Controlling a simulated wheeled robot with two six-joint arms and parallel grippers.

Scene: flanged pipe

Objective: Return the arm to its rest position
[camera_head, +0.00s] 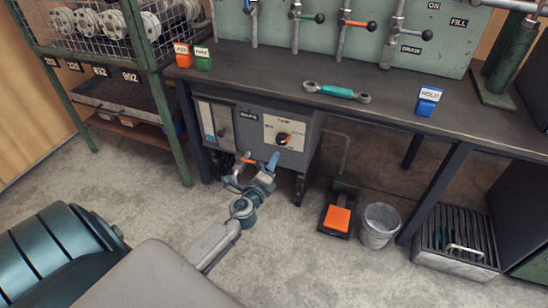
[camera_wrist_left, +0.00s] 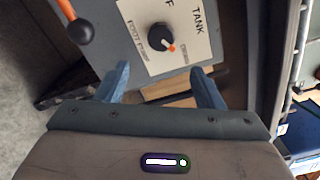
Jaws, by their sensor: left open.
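My left arm comes in from the lower left in the head view. Its gripper (camera_head: 273,161) is in front of the lower right part of the grey pump cabinet (camera_head: 229,133) under the bench. In the left wrist view the two blue fingers of the gripper (camera_wrist_left: 160,84) are spread apart with nothing between them. Beyond them is the cabinet's selector panel with a black knob (camera_wrist_left: 162,38) that has an orange pointer; the knob also shows in the head view (camera_head: 284,139). Whether the fingers touch the cabinet cannot be told. My right gripper is in neither view.
An orange lever (camera_wrist_left: 66,10) with a dark ball end is close to the left finger. A foot pedal (camera_head: 336,218), a bin (camera_head: 379,225) and a metal crate (camera_head: 455,262) stand on the floor to the right. A wire rack (camera_head: 142,60) stands at left. A wrench (camera_head: 337,91) lies on the bench.

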